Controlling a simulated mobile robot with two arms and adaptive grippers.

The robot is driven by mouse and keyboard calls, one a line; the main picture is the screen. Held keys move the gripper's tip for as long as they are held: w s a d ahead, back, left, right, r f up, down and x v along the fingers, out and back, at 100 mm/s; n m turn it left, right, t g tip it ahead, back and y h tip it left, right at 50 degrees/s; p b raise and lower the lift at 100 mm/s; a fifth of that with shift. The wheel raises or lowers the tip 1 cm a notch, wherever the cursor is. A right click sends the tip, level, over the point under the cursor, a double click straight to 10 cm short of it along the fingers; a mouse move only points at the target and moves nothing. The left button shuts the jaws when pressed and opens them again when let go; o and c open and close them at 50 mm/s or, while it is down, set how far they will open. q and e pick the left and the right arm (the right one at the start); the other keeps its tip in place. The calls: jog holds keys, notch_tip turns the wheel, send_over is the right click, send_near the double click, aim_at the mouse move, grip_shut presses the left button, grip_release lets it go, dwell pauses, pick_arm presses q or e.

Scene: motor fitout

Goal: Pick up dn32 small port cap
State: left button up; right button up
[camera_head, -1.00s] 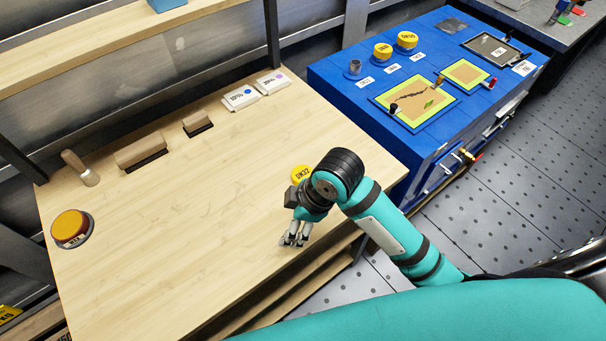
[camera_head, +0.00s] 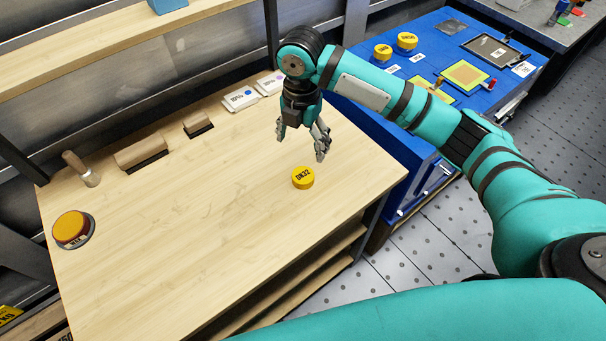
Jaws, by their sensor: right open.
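A small round yellow cap (camera_head: 303,178) marked in black, which reads like DN32, lies on the wooden workbench (camera_head: 220,240) towards its right side. My right gripper (camera_head: 301,150) is open and empty, pointing down, above the bench and just behind the cap in the picture. It is apart from the cap. The cap is in full view. My left gripper is not in view.
A larger orange-yellow cap (camera_head: 71,228) sits at the bench's left. The bench middle is clear.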

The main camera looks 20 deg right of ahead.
send_over(303, 174)
jog(key=f, duration=0.7)
jog(key=shift+s+a+p, duration=0.1)
jog(key=shift+a+p, duration=0.1)
jog(key=shift+p, duration=0.15)
jog(key=shift+d+f+p, duration=0.2)
jog(key=shift+f+p, duration=0.35)
jog(key=shift+f, duration=2.25)
jog(key=c, duration=0.9)
